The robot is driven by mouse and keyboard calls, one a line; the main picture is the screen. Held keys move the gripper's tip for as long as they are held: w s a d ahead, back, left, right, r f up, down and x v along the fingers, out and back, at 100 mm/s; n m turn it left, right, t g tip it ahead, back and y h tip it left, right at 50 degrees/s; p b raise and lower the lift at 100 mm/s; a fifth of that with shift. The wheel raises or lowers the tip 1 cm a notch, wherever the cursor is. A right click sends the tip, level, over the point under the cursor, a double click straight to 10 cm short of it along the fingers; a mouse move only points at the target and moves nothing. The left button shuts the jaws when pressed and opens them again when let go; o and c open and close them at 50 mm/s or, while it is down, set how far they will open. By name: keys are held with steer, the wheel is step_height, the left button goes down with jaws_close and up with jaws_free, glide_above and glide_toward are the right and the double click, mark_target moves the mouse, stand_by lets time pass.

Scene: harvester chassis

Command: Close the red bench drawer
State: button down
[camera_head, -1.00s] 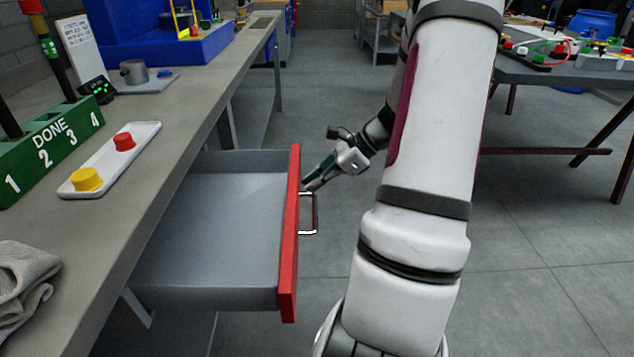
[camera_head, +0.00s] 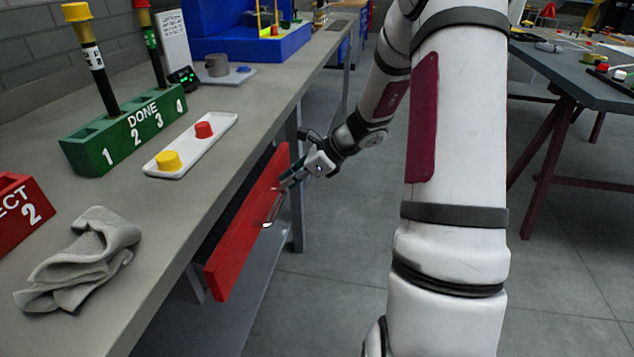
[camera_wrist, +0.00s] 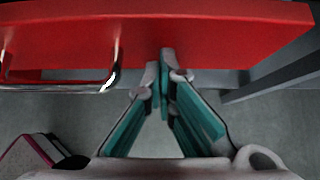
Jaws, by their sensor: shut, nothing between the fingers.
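The red drawer front (camera_head: 240,232) is close under the edge of the grey bench in the head view, with a dark gap behind it. Its metal handle (camera_head: 272,208) sticks out from its face. My gripper (camera_head: 285,183) is at the drawer's far half, beyond the handle. In the wrist view the red front (camera_wrist: 190,32) spans the top, and the handle (camera_wrist: 60,82) is to the left of my gripper (camera_wrist: 165,72). The teal fingers are shut and empty, with their tips at the red front. I cannot tell exactly whether they touch it.
The grey bench top (camera_head: 190,215) holds a white tray (camera_head: 200,148) with red and yellow pieces, a green DONE rack (camera_head: 125,130), a red box (camera_head: 20,212) and a cloth (camera_head: 85,255). A dark table (camera_head: 570,75) stands at the right. The floor between is clear.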

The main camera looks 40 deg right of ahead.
steer(key=shift+w+a, duration=0.8)
steer(key=shift+w, duration=0.15)
steer(key=shift+a, duration=0.1)
steer(key=shift+r, duration=0.15)
steer(key=v, duration=1.2)
steer(key=shift+d, duration=0.25)
